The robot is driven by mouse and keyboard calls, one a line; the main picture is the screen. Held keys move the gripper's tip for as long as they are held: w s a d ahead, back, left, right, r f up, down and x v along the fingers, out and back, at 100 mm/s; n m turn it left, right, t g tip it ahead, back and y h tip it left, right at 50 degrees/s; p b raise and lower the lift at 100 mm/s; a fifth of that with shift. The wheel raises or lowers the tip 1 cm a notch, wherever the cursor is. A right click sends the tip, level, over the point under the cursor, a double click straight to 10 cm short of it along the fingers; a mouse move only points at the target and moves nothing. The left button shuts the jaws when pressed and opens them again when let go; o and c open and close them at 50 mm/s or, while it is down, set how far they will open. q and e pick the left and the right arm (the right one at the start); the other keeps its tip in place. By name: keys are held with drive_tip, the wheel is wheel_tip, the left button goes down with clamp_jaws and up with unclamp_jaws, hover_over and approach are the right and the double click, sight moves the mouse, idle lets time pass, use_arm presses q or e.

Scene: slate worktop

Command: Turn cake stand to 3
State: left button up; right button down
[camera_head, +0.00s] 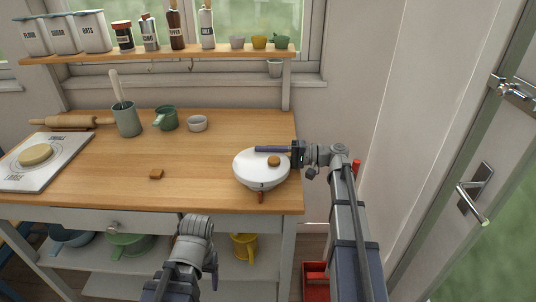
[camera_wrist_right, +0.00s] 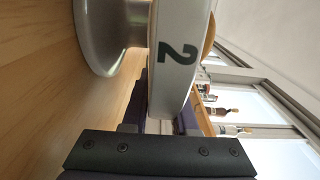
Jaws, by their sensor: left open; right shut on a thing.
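The white cake stand (camera_head: 250,171) is on the right end of the wooden worktop, a small brown cake (camera_head: 274,161) on its plate. A dark digit that looks like a 3 is on its front rim, above a brown pointer (camera_head: 261,197) at the worktop's front edge. My right gripper (camera_head: 275,150) is shut on the plate's rim at the back right, one dark finger lying over the top. In the right wrist view the rim (camera_wrist_right: 176,75) between the fingers bears a 2. My left gripper (camera_head: 212,268) is open and empty, low in front of the worktop.
A brown block (camera_head: 156,174) lies mid-worktop. Behind are a utensil crock (camera_head: 127,120), green mug (camera_head: 165,118) and small bowl (camera_head: 197,123). A board (camera_head: 45,160) and rolling pin (camera_head: 70,122) are at left. A jar shelf (camera_head: 160,54) hangs above. The worktop left of the stand is mostly clear.

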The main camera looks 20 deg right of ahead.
drive_tip(key=shift+a+g, duration=0.1)
drive_tip(key=shift+g, duration=0.2)
drive_tip(key=c, duration=0.7)
unclamp_jaws()
drive_tip(key=v, duration=0.8)
drive_tip(key=shift+a, duration=0.1)
